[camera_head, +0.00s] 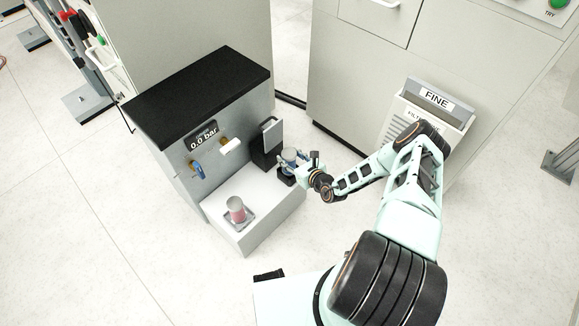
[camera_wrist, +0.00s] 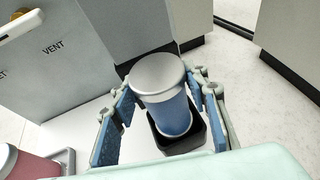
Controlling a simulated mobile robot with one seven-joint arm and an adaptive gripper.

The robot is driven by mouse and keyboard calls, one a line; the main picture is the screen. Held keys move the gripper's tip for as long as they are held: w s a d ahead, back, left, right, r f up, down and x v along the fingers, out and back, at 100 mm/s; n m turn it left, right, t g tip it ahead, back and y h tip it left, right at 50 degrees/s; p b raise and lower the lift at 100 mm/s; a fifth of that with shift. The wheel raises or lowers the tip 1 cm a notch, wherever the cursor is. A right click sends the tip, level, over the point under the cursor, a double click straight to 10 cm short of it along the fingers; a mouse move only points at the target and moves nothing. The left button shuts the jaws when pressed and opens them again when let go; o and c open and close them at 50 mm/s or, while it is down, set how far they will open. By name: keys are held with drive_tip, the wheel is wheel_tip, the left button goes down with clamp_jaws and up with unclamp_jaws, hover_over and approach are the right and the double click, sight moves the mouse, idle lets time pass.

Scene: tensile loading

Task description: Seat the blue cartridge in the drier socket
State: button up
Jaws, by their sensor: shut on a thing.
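The blue cartridge (camera_wrist: 172,112), a cylinder with a silver-white cap, stands about upright between the two blue-padded fingers of my gripper (camera_wrist: 165,122). In the head view, my gripper (camera_head: 298,167) is at the right end of the white ledge, shut on the cartridge (camera_head: 289,154). The black square socket (camera_wrist: 196,143) is under the cartridge, and its walls show around the cartridge's lower end. I cannot tell how deep the cartridge sits in it. The fingers partly hide the socket in the head view.
A pink cartridge (camera_head: 236,207) with a grey top stands on the left of the white ledge (camera_head: 262,228); it partly shows in the wrist view (camera_wrist: 30,166). Behind are a black upright bracket (camera_head: 265,150), a blue-handled valve (camera_head: 198,170) and a "0.0 bar" display (camera_head: 203,137). A "FINE" bin (camera_head: 431,96) stands right.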

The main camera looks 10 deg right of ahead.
sight(294, 166)
drive_tip(key=shift+w+f+b, duration=0.1)
drive_tip(key=shift+f+b, duration=0.7)
drive_tip(key=shift+f, duration=1.3)
drive_tip(key=shift+f, duration=0.2)
drive_tip(key=o, duration=1.5)
drive_tip(key=shift+r, duration=0.15)
drive_tip(key=shift+s+d+r, duration=0.15)
drive_tip(key=shift+s+r, duration=0.05)
drive_tip(key=p+v, duration=0.3)
drive_tip(key=v, duration=0.8)
drive_tip(key=shift+s+d, duration=0.1)
drive_tip(key=shift+s, duration=0.2)
